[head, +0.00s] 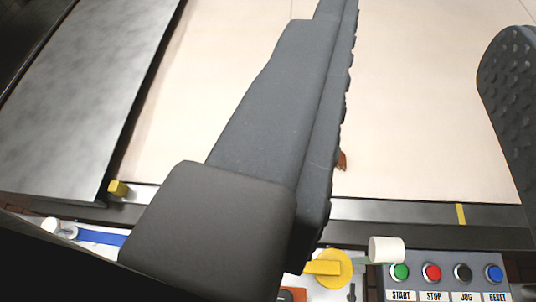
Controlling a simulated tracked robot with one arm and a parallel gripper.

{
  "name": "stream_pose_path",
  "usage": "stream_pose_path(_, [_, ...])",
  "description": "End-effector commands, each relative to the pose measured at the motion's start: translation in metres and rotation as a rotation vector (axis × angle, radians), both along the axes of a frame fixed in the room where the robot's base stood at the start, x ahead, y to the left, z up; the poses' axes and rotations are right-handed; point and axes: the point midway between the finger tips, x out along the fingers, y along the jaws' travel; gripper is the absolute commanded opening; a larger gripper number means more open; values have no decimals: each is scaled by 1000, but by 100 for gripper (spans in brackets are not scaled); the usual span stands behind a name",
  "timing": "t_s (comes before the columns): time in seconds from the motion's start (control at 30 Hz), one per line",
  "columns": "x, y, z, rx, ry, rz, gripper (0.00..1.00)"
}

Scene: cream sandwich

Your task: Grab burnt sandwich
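A small brown piece (342,160) shows just past the ridged edge of my gripper's left finger, on the cream-coloured belt. Most of it is hidden behind that finger, so I cannot tell for sure that it is the burnt sandwich. My gripper (420,75) is open, with a wide gap between the long dark left finger and the bumpy right finger at the right edge. Nothing shows held between the fingers.
The cream belt (430,120) is bare between the fingers. A grey metal plate (85,90) lies at the left. A dark rail (400,211) runs along the near edge. Below it are a control panel with coloured buttons (432,272) and a yellow round knob (333,268).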

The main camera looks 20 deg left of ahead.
Motion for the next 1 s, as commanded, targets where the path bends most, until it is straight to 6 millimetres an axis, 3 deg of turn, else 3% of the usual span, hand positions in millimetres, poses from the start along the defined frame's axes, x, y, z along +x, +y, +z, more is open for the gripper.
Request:
stream_pose_path(0.03, [0,0,0,0,0,0,39])
stream_pose_path(0.2, [8,1,-3,25,23,-6,85])
stream_pose_path(0.37, [40,10,-22,135,129,-39,85])
stream_pose_path(0.57, [91,24,-61,333,320,-131,85])
stream_pose_path(0.8, [140,46,-119,547,546,-290,85])
stream_pose_path(1.0, [170,69,-171,696,722,-461,85])
